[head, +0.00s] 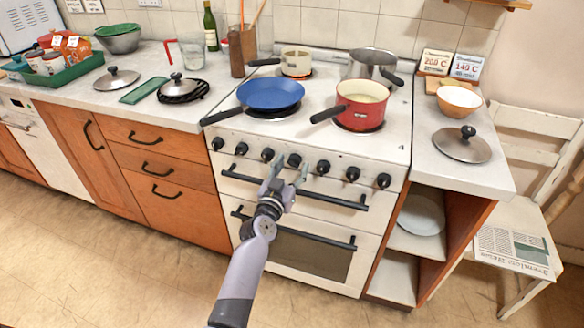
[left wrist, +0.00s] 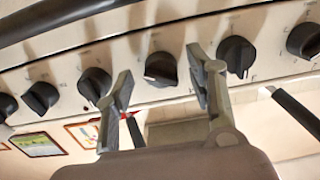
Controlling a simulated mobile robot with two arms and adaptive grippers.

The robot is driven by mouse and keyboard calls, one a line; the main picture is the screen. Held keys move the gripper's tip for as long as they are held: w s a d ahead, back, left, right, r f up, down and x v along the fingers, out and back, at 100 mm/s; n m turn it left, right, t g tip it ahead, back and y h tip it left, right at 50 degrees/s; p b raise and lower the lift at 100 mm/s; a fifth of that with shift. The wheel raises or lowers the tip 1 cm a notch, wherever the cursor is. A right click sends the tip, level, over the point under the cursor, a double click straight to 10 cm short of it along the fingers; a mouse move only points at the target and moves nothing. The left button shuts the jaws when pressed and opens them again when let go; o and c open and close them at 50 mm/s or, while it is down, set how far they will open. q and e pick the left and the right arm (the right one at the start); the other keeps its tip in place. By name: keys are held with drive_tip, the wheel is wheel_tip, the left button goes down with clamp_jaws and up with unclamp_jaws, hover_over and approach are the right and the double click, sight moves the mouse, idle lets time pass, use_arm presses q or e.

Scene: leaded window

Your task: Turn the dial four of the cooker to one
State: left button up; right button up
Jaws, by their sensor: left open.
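The cooker (head: 335,150) has a row of several black dials on its front panel. Dial four (head: 294,160), counted from the left, is near the middle of the row. My left gripper (head: 287,172) is open in front of it. In the left wrist view, which looks upside down, dial four (left wrist: 161,69) shows between the two spread fingers (left wrist: 160,84), with visible gaps on both sides. Neighbouring dials show outside the fingers. The mark that dial four points to is too small to read. My right gripper is not in view.
A blue pan (head: 270,94) and a red pan (head: 361,104) stand on the hob; their handles reach towards the front edge. A saucepan (head: 296,62) and a metal pot (head: 372,63) stand behind. An oven handle (head: 335,199) runs below the dials. Floor in front is clear.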

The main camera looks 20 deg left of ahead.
use_arm(q)
drive_tip(key=shift+w, duration=0.3)
drive_tip(key=shift+c, duration=0.2)
drive_tip(key=c, duration=1.1)
